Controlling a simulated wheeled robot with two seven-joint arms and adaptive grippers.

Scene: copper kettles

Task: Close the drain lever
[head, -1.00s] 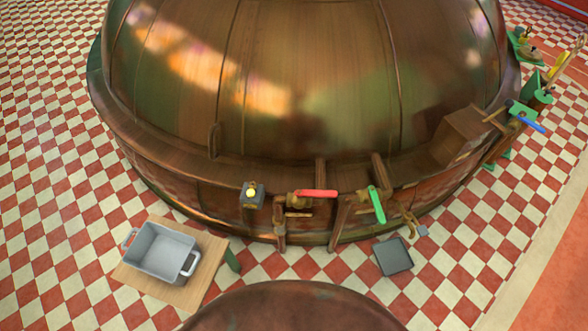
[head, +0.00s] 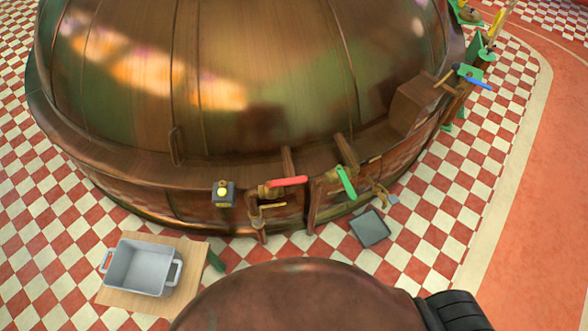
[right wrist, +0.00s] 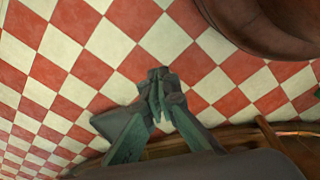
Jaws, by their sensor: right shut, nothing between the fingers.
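Several levers sit along the front of the large copper kettle (head: 270,90): a red-handled lever (head: 287,181), a green-handled lever (head: 347,183) and a blue-handled one (head: 480,83) at the far right. The red handle points right, nearly level; the green handle slants. I cannot tell which one is the drain lever. My right gripper (right wrist: 158,80) is shut and empty above the checkered floor in the right wrist view, with no lever near its tips. My left gripper is out of view.
A grey pan (head: 143,268) stands on a wooden board (head: 190,250) at lower left. A flat grey tray (head: 370,229) lies on the floor below the green lever. A rounded copper surface (head: 290,295) fills the bottom middle. Open floor lies at right.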

